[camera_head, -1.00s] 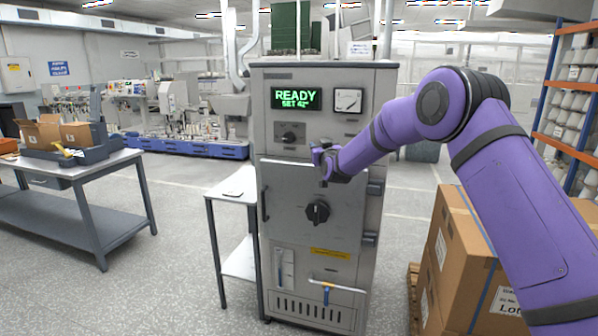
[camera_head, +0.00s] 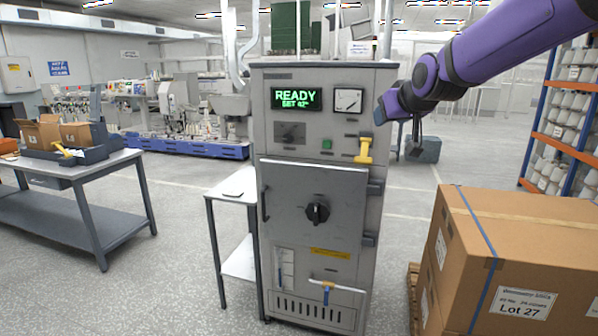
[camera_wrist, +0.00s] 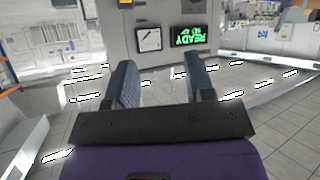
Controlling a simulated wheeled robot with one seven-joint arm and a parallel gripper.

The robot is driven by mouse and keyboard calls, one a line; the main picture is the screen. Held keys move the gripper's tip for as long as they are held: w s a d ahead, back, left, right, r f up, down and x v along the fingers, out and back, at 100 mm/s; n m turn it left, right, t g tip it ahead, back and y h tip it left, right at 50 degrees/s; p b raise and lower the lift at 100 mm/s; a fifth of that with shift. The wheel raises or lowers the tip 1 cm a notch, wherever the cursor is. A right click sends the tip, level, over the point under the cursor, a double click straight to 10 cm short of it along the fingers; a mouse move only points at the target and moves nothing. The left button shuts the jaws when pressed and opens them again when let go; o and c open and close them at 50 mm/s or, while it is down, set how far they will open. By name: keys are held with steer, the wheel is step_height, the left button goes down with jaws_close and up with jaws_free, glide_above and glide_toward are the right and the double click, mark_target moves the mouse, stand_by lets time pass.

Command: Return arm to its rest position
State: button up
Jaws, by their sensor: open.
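My gripper (camera_head: 384,110) is raised at the upper right of the grey cabinet in the head view, just beside its top right edge. My purple arm (camera_head: 500,45) reaches in from the top right corner. In the wrist view my gripper (camera_wrist: 161,78) shows two blue-grey fingers spread apart with nothing between them. The cabinet (camera_head: 275,185) stands upright with its door closed, and its green display (camera_head: 297,98) reads READY. The display also shows upside down in the wrist view (camera_wrist: 190,37).
Stacked cartons (camera_head: 530,235) stand at the lower right, below my arm. A yellow handle (camera_head: 363,150) sticks out from the cabinet front. A small side table (camera_head: 235,185) adjoins the cabinet, and a workbench (camera_head: 75,172) stands at left. A shelf rack (camera_head: 570,115) is at the right.

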steer(key=s+d+f+m+g, duration=0.1)
steer(key=s+d+f+g, duration=0.1)
steer(key=s, duration=1)
steer(key=s+d+f+m+g+h, duration=0.1)
steer(key=s+d+f+g, duration=0.1)
steer(key=s, duration=1.1)
steer(key=s+d+f+m+g+h, duration=0.1)
steer(key=s+d+f, duration=0.3)
steer(key=s, duration=0.8)
steer(key=shift+s+d+g, duration=0.25)
steer(key=shift+d+g, duration=0.45)
steer(key=shift+d, duration=0.1)
